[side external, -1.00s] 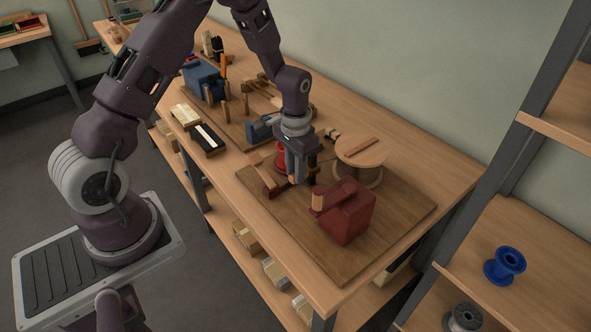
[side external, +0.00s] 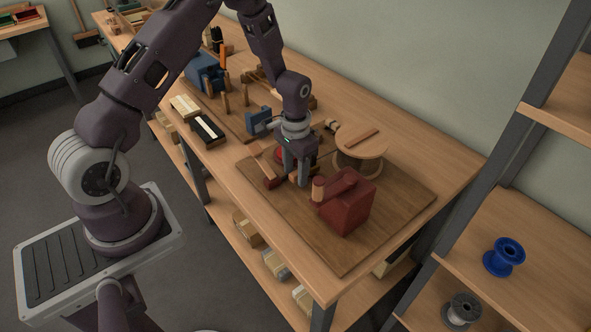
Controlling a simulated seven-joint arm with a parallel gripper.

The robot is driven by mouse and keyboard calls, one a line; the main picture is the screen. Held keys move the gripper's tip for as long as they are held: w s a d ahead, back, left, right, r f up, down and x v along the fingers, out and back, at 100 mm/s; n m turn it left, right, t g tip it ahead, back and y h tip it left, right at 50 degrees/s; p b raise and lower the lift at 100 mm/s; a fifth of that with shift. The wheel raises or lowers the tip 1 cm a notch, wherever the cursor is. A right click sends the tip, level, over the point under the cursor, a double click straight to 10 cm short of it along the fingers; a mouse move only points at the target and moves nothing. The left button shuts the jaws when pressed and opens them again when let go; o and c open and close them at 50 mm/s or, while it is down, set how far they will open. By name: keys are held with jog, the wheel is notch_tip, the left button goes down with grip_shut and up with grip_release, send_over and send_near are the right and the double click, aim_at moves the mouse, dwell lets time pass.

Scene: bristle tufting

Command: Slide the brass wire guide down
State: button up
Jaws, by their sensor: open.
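My gripper (side external: 303,180) points straight down over the wooden board (side external: 396,222) on the bench. Its jaws stand apart, with the fingertips low over the board, just left of the dark red block (side external: 346,206) with its wooden cylinder (side external: 318,188). A red round part (side external: 281,155) shows partly behind the gripper. I cannot make out the brass wire guide; it is hidden by the gripper or too small to tell.
A round wooden disc on a stand (side external: 362,141) is right of the gripper. A wooden-handled red tool (side external: 264,170) lies to its left. A blue clamp-like part (side external: 259,122) is behind. The board's front right is clear.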

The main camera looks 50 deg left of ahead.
aim_at(296, 173)
notch_tip(296, 173, up, 7)
jog(key=shift+r, duration=0.1)
dwell(0.3)
jog(key=s+d+r+t, duration=0.15)
jog(key=s+r, duration=0.25)
jog(key=r, duration=0.5)
jog(key=s+d+r+t, duration=0.1)
jog(key=s+d+r, duration=0.2)
jog(key=r, duration=0.5)
jog(key=s+d+r+t, duration=0.1)
jog(key=s+d+r, duration=0.1)
jog(key=s, duration=0.6)
jog(key=s+d+r+t, duration=0.1)
jog(key=s+r+t, duration=0.1)
jog(key=s+r, duration=0.3)
jog(key=s, duration=0.4)
jog(key=shift+d, duration=0.35)
